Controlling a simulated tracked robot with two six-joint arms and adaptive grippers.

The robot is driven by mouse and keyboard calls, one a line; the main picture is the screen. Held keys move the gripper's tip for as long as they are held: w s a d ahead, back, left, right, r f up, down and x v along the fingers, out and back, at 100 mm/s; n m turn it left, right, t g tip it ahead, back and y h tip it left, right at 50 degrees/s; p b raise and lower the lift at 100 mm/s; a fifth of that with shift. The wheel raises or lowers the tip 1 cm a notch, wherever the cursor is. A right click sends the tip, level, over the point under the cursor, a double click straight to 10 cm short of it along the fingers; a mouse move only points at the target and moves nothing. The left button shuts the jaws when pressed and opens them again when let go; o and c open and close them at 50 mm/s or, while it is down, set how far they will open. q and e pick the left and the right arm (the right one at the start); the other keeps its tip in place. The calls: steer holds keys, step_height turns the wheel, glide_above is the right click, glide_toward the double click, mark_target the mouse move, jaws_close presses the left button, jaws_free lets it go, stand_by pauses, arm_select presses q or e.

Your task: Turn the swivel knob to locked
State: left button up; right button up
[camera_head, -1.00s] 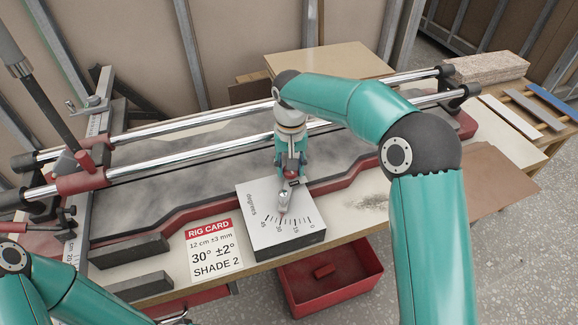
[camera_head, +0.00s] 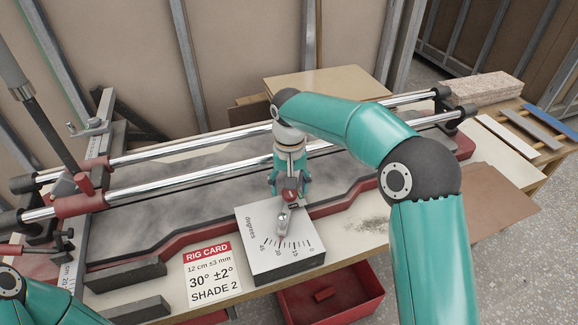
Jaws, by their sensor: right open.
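The swivel knob (camera_head: 291,196) is a small red cap on a grey metal pointer arm. It stands at the back of a white, dark-sided block marked "degrees", with a scale (camera_head: 287,244) from 45 to 0. The pointer end lies near the 30 mark. My right gripper (camera_head: 289,192) points down from behind the block, its fingers open on either side of the red cap. I cannot tell whether they touch it. A rig card (camera_head: 209,272) left of the block reads 30° ±2°. My left gripper is out of view; only part of that arm shows at lower left.
Two chrome rails (camera_head: 200,181) run across the bench behind the block, above a grey bed with a red edge. A red bin (camera_head: 345,308) sits below the bench front. Dark bars (camera_head: 125,275) lie left of the card. Boards lie at right.

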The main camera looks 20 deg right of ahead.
mark_target(289, 191)
step_height(289, 191, up, 11)
steer(key=shift+f, duration=0.2)
stand_by(0.6)
